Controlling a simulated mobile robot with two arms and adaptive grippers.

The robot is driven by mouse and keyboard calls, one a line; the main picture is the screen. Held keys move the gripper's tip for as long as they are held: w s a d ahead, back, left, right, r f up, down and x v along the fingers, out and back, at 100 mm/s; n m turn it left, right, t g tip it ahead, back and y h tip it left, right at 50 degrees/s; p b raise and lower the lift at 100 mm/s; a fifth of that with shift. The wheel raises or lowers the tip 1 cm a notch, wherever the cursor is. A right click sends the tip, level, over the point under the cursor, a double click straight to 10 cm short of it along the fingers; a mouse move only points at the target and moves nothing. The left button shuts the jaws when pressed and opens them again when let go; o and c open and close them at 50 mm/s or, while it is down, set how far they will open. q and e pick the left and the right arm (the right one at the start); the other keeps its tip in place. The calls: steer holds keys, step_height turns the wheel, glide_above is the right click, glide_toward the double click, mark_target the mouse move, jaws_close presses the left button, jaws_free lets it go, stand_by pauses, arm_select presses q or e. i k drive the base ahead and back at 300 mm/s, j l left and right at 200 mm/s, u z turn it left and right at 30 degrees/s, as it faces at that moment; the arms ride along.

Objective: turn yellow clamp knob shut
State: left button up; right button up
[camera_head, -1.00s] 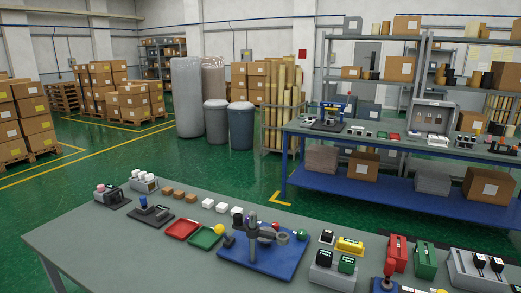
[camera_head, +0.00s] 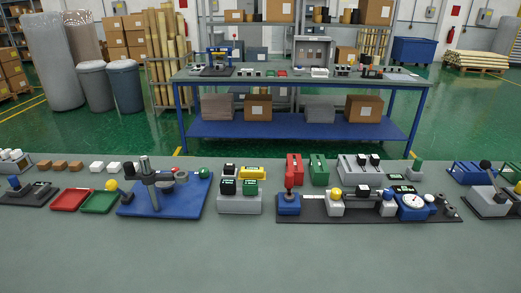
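A yellow round knob (camera_head: 335,193) sits on a grey block on the dark base plate (camera_head: 312,213) at the right of the front bench. A rod with a black part runs right from that block to a second grey block (camera_head: 388,205). A blue-bodied dial gauge (camera_head: 412,204) stands to its right. Another yellow ball knob (camera_head: 112,185) is at the left edge of the blue plate (camera_head: 195,203) with the grey post. The view does not show which yellow knob is the clamp's, nor how tight either is. Neither of my grippers shows.
A red-handled lever (camera_head: 289,177) on a blue block stands left of the grey block. Red and green blocks (camera_head: 319,170) and a grey switch box (camera_head: 361,169) stand behind. The bench's front strip (camera_head: 260,260) is clear.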

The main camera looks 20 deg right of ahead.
mark_target(336, 193)
steer(key=z, duration=1.3)
steer(key=l+u, duration=0.2)
steer(key=i+l, duration=0.05)
